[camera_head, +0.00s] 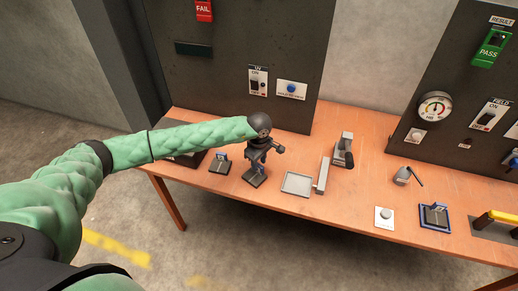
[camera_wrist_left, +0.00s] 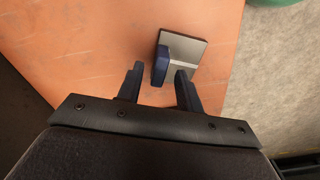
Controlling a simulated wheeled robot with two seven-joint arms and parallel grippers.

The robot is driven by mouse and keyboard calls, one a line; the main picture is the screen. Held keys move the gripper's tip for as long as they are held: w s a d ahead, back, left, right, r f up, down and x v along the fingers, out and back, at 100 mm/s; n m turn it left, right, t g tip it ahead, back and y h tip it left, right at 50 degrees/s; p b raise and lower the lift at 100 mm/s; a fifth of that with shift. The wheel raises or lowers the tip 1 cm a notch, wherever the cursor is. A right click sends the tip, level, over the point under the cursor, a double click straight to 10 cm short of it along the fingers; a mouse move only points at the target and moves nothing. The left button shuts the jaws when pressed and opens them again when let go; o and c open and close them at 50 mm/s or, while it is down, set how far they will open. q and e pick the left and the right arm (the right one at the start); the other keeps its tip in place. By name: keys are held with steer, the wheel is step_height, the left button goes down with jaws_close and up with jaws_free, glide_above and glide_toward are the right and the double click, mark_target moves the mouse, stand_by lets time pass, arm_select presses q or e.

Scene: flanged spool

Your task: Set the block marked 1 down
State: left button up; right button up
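My left gripper (camera_head: 257,163) is low over the left end of the orange table, its fingers pointing down. In the left wrist view the two fingers (camera_wrist_left: 159,82) stand apart with no thing held between them. Just beyond the fingertips, a dark blue upright piece (camera_wrist_left: 161,65) stands on a small grey plate (camera_wrist_left: 190,54). The plate, looking dark, shows under the gripper in the head view (camera_head: 253,181). I cannot make out a numeral 1 on any thing, so I cannot tell which is the block. My right gripper is not in view.
A small dark stand (camera_head: 220,164) is to the left. Dark panels (camera_head: 240,55) rise behind the table.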

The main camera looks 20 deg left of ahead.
arm_select(q)
step_height(320, 180, up, 8)
steer(key=b, duration=0.2)
steer(key=shift+f+b, duration=0.25)
steer(key=shift+b, duration=0.1)
steer(key=shift+r, duration=0.95)
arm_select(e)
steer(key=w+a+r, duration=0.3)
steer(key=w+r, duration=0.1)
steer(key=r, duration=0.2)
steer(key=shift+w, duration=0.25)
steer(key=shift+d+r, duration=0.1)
